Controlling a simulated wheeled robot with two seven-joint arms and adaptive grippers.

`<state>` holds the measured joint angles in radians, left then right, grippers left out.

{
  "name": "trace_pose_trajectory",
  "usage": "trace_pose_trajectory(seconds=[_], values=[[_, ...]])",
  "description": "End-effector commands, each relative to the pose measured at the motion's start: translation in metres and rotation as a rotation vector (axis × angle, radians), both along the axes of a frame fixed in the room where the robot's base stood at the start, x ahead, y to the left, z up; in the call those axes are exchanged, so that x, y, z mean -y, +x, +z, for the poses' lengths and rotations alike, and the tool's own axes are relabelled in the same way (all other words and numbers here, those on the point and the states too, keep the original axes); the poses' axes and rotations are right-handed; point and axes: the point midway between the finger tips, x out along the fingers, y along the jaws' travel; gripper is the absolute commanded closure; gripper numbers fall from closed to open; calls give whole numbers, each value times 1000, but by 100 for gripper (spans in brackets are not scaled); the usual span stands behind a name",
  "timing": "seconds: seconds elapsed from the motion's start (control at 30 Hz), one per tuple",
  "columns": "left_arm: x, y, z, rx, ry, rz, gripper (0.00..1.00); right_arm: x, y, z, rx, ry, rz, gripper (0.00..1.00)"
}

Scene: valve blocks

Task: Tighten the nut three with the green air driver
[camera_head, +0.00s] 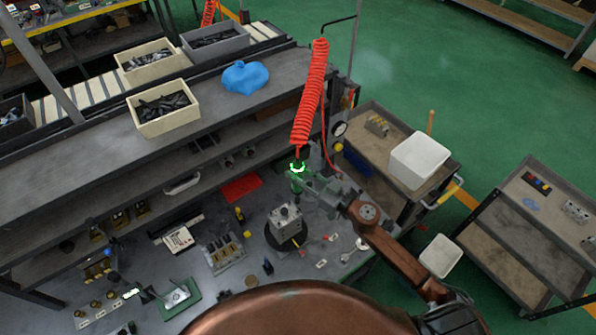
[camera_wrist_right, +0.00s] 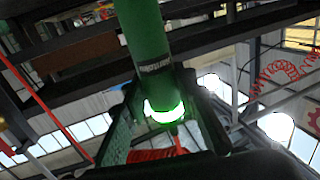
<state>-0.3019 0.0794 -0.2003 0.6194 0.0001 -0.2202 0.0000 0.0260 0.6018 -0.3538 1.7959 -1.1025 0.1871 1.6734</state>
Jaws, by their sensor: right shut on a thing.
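The green air driver (camera_head: 297,184) hangs below a red coiled hose (camera_head: 311,90) in the head view, with a bright glowing green ring near its top. My right gripper (camera_head: 304,184) is shut on the driver, which stands roughly upright behind the valve block. In the right wrist view the green driver body (camera_wrist_right: 143,32) runs up between the fingers, near the lit ring (camera_wrist_right: 163,111). The grey valve block (camera_head: 286,222) sits on a round black base (camera_head: 271,237), apart from the driver. Individual nuts are too small to tell apart. My left gripper is not in view.
The bench top (camera_head: 330,240) holds a block with brass fittings (camera_head: 224,253), a green mat (camera_head: 186,304) and small loose parts. Shelves with a cream bin (camera_head: 181,122) and a blue cloth (camera_head: 245,77) rise behind. A cart with a white box (camera_head: 419,158) stands right.

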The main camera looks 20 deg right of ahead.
Motion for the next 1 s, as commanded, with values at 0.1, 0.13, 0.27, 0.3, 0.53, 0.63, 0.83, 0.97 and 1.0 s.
trace_pose_trajectory(seconds=[0.1,0.13,0.27,0.3,0.53,0.63,0.83,0.97,1.0], values=[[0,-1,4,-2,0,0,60,0,0,4,2,2,1,100],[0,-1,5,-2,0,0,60,0,0,4,2,1,1,100],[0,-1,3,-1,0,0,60,0,-1,-4,-1,1,3,100],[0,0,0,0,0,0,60,0,-1,-9,-1,1,3,100],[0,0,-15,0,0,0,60,0,-1,-31,0,0,3,100],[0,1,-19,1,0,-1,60,0,-1,-37,1,-1,2,100],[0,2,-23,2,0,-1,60,0,-1,-45,1,-1,3,100],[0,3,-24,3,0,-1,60,0,-1,-46,2,-1,3,100],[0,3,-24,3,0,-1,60,0,-1,-46,2,-1,3,100]])
